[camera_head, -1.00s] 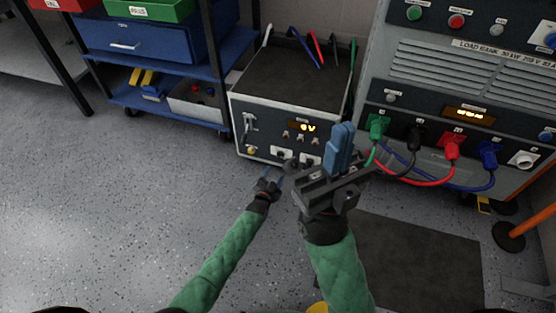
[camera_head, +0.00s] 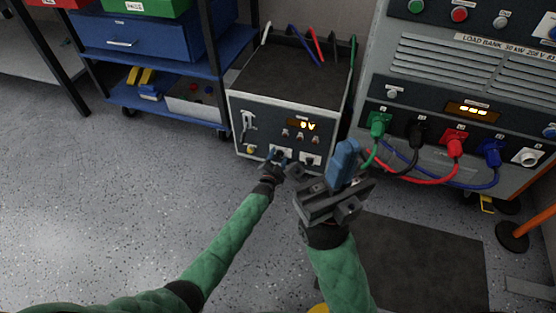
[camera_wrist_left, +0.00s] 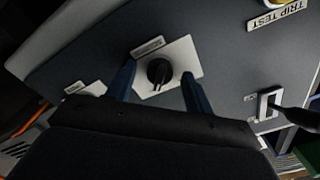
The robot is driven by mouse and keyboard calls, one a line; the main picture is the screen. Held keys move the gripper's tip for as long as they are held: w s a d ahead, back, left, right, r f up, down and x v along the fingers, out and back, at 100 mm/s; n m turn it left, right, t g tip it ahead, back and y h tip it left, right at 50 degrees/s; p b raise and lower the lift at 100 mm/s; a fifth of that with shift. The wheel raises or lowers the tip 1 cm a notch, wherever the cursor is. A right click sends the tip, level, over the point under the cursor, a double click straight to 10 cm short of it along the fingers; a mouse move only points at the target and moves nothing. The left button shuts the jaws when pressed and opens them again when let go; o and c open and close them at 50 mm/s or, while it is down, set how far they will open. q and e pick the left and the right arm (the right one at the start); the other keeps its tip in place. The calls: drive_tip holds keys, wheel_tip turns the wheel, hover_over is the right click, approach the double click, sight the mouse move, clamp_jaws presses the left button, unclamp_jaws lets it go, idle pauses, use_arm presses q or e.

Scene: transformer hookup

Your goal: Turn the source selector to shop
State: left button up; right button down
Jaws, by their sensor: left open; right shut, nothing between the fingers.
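The source selector looks to be the black rotary knob (camera_wrist_left: 159,72) on a light plate in the left wrist view; its label is too small to read. My left gripper (camera_wrist_left: 158,88) is open, with one blue finger on each side of the knob; I cannot tell whether they touch it. In the head view my left gripper (camera_head: 279,156) is at the lower front of the transformer box (camera_head: 262,118) and hides part of that plate. My right gripper (camera_head: 347,160), large and blue-fingered, is shut and empty in front of the box's right side.
The load bank (camera_head: 455,65) stands at the right with green, black, red and blue plugs and cables. A lever switch (camera_wrist_left: 268,104) sits beside the knob plate. A blue shelf cart (camera_head: 165,110) stands at the left.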

use_arm(q)
drive_tip(key=c, duration=1)
drive_tip(key=shift+o, duration=0.2)
drive_tip(key=shift+n, duration=0.4)
drive_tip(key=shift+d+n+b, duration=0.1)
drive_tip(key=shift+n+b, duration=0.6)
drive_tip(key=shift+n, duration=6.9)
drive_tip(key=o, duration=1)
drive_tip(key=shift+c, duration=0.2)
